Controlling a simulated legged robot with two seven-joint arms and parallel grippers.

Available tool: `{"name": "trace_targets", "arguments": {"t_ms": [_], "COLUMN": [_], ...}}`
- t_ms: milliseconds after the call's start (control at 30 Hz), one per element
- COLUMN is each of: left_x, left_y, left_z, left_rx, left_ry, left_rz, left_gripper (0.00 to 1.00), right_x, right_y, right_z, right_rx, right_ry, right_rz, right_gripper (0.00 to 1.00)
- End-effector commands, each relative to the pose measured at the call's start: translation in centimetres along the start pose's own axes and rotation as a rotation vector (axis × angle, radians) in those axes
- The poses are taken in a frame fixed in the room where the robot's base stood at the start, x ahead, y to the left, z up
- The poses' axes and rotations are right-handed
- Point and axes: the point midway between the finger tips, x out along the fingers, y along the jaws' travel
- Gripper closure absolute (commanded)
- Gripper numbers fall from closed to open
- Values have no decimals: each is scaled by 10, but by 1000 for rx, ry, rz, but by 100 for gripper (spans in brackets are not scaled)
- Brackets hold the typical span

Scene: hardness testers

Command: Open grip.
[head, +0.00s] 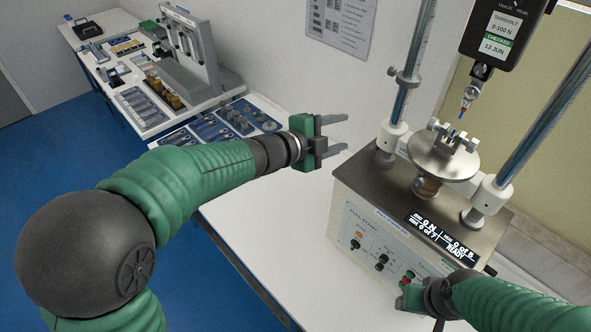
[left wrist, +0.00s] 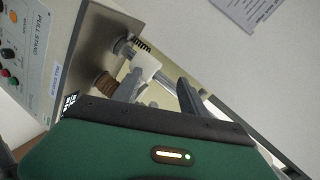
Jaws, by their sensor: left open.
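The pull stand (head: 365,190) is a metal-topped box with a front panel of knobs and buttons. I cannot tell whether that grip's jaws are apart. My left gripper (head: 340,133) is open and empty, left of the stand and apart from it.
A force gauge (head: 503,38) hangs above the plate with a small hook fitting (head: 466,100) under it. Two upright columns (head: 408,75) flank the plate. A display (head: 441,240) reads READY. A bench (head: 150,100) with trays and instruments stands back left. The white table (head: 270,235) is clear in front.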

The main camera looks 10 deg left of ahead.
Motion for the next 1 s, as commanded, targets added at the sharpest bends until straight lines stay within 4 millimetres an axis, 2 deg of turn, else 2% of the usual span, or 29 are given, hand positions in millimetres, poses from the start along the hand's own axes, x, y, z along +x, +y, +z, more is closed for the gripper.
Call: {"name": "trace_targets", "arguments": {"t_ms": [100, 200, 500, 700, 1000], "left_x": [-5, -10, -28, -34, -35], "left_y": [19, 32, 72, 83, 83], "left_z": [26, 43, 84, 94, 94], "left_rx": [-105, -184, -390, -448, -450], "left_ry": [-92, -158, -330, -376, -378], "left_rz": [-2, -2, 6, 9, 9], "left_gripper": [50, 50, 50, 50, 50], "right_x": [12, 17, 31, 33, 32], "right_y": [0, 0, 0, 0, 0], "right_z": [3, 4, 7, 8, 8], "right_rx": [0, 0, 0, 0, 0], "right_ry": [0, 0, 0, 0, 0], "right_rz": [0, 0, 0, 0, 0], "right_gripper": [50, 50, 50, 50, 50]}}
